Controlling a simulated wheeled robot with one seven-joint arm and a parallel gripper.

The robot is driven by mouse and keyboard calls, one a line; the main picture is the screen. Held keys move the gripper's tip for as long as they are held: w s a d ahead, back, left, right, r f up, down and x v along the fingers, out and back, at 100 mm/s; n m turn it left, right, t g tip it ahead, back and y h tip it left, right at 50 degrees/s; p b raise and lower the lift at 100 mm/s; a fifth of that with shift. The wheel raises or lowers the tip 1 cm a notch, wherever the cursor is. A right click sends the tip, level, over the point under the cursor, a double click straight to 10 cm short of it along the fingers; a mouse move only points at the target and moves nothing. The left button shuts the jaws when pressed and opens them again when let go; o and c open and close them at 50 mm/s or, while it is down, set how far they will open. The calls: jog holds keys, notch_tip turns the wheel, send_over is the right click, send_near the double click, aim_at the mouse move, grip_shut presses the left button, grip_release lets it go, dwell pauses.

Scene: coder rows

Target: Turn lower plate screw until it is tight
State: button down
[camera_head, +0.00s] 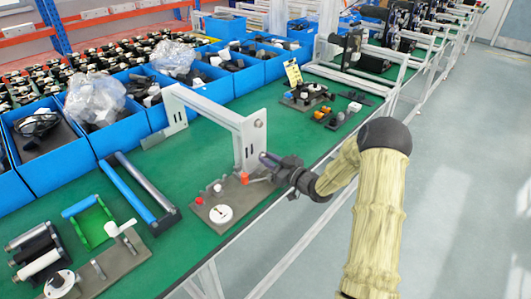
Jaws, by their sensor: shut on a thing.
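A grey bracket (246,143) stands upright on a brown base plate (235,212) on the green bench, with an arm reaching back left. A round screw head (258,124) shows high on the bracket's plate. My gripper (264,158) comes in from the right, with its fingertips at the lower part of this plate. It is shut on the lower plate screw, which the fingers hide. How deep the screw sits cannot be seen.
Blue bins (88,158) line the back. Parts and rollers lie front left. The aisle at right is clear.

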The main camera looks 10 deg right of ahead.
jog(key=m+p, duration=0.3)
jog(key=m, duration=0.1)
jog(key=shift+r+m, duration=0.15)
jog(key=shift+m, duration=0.55)
jog(key=c, duration=1.4)
grip_release()
jog(key=shift+f, duration=0.2)
jog(key=shift+c, duration=0.2)
jog(key=shift+f+n+b, duration=0.15)
jog(key=shift+n+b, duration=0.45)
jog(key=shift+b, duration=0.15)
jog(key=n+b, duration=0.7)
jog(key=b, duration=0.2)
jog(key=shift+n, duration=0.4)
jog(key=shift+r+n, duration=0.2)
jog(key=shift+n, duration=0.3)
